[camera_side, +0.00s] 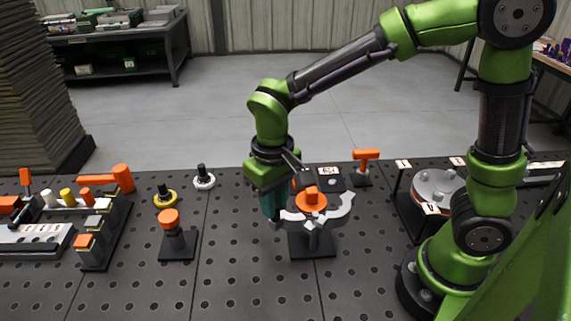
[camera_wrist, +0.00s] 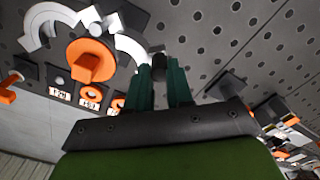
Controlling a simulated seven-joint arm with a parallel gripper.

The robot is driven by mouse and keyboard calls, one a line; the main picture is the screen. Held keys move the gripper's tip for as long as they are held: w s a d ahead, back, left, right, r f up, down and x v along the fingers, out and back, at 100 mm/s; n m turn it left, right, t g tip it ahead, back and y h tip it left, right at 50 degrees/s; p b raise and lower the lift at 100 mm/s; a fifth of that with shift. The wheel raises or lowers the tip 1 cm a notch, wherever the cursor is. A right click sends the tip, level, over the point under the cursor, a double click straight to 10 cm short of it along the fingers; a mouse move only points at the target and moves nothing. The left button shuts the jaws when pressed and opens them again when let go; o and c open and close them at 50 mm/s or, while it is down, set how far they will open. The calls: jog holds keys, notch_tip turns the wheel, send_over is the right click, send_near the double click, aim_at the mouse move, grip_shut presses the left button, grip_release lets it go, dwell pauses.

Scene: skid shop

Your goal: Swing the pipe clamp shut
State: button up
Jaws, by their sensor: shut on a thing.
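The pipe clamp (camera_side: 340,209) stands on a dark base plate in the side view, its two pale curved jaws spread apart around an orange round piece (camera_side: 311,199). In the wrist view the jaws (camera_wrist: 130,46) flank the orange piece (camera_wrist: 91,61) at the upper left, and a gap shows between their far ends. My gripper (camera_side: 273,217) is at the left jaw, its teal fingers pointing down. In the wrist view the fingers (camera_wrist: 160,75) are shut on a dark knob (camera_wrist: 158,63) at the end of the nearer jaw. The fingers partly hide the knob.
An orange-topped post (camera_side: 170,222) stands to the left, with a yellow ring (camera_side: 165,197) and a white ring (camera_side: 204,180) behind it. An orange T-handle (camera_side: 366,158) and a labelled dark block (camera_side: 328,176) stand behind the clamp. The perforated table is clear in front.

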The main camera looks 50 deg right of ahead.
jog(key=shift+d+f, duration=0.1)
jog(key=shift+d, duration=0.25)
jog(key=shift+w+d, duration=0.4)
jog(key=shift+d, duration=0.15)
jog(key=shift+w+d, duration=0.4)
jog(key=shift+d, duration=0.3)
